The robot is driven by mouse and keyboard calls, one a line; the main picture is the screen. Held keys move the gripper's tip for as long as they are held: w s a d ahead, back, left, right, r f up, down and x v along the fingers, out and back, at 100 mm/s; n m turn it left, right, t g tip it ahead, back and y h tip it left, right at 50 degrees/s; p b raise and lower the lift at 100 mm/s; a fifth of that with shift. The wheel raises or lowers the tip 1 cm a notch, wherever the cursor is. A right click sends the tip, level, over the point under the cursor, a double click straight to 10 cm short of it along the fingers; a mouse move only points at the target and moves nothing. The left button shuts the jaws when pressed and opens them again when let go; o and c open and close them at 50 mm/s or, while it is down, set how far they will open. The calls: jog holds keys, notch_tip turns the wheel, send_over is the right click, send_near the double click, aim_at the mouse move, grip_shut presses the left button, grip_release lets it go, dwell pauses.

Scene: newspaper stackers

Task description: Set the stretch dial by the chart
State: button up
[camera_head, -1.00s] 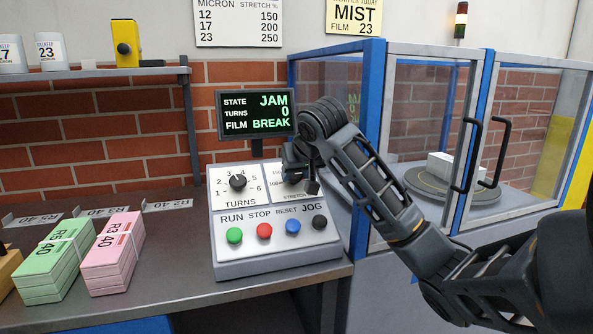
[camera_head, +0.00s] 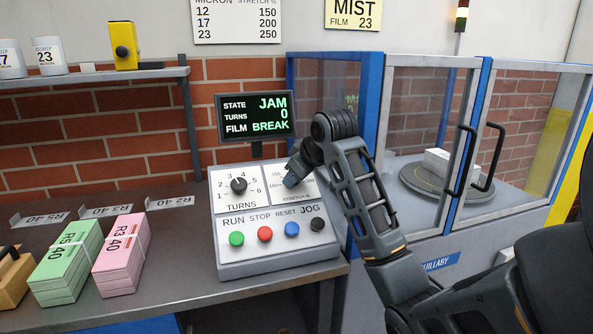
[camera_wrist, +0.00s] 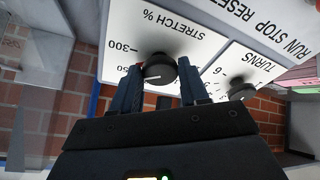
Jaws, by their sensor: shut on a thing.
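The stretch dial (camera_wrist: 160,68), a dark round knob with a white mark, sits on the white panel under "STRETCH %", upside down in the wrist view. My gripper (camera_wrist: 160,84) has one finger on each side of it and is shut on it. The white mark shows on the knob's lower side there; which number it points at I cannot tell. The chart (camera_head: 238,20) pairs 12 with 150, 17 with 200, 23 with 250. A yellow sign (camera_head: 353,14) reads MIST, FILM 23.
The display (camera_head: 255,116) reads JAM, turns 0, film BREAK. The turns dial (camera_head: 239,186) is left of my gripper. Green, red, blue and black buttons (camera_head: 264,234) lie below. A glass-doored cabinet (camera_head: 430,150) stands right; green (camera_head: 65,262) and pink (camera_head: 121,255) bundles lie left.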

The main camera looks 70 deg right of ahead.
jog(key=shift+n, duration=0.5)
jog(key=o, duration=1)
jog(key=shift+o, duration=0.2)
jog(key=shift+r, duration=0.15)
jog(key=p+v, duration=0.1)
jog(key=v, duration=0.6)
jog(key=shift+s+r, duration=0.2)
jog(key=shift+s, duration=0.05)
jog(key=shift+c, duration=0.2)
